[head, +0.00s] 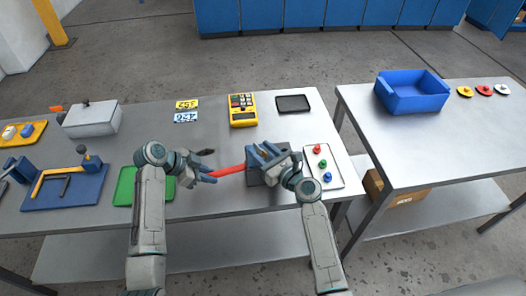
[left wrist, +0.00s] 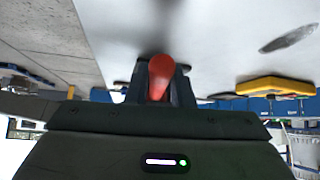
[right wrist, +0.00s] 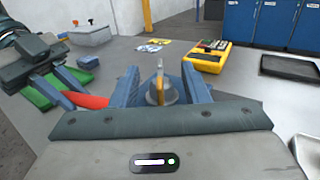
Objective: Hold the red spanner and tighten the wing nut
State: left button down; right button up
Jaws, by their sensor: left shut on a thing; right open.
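My left gripper (head: 204,172) is shut on the near end of the spanner, whose red handle also shows between the jaws in the left wrist view (left wrist: 160,75). My right gripper (head: 268,153) is open above the block. In the right wrist view, a metal fitting with a yellowish wing-shaped part (right wrist: 159,90), which looks like the wing nut, stands between the open fingers (right wrist: 162,85). The spanner's far end is hidden by the right gripper.
A white tray with red, green and blue knobs (head: 322,166) lies right of the block. A yellow meter (head: 242,110) and dark tablet (head: 294,104) lie behind. A green mat (head: 127,186) is left. A blue bin (head: 411,92) stands on the other table, across a gap.

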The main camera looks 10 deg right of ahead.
grip_shut()
jog(key=shift+m+t+h, duration=0.5)
jog(key=shift+m+h, duration=0.1)
jog(key=shift+h, duration=0.2)
grip_release()
jog(key=v, duration=1.2)
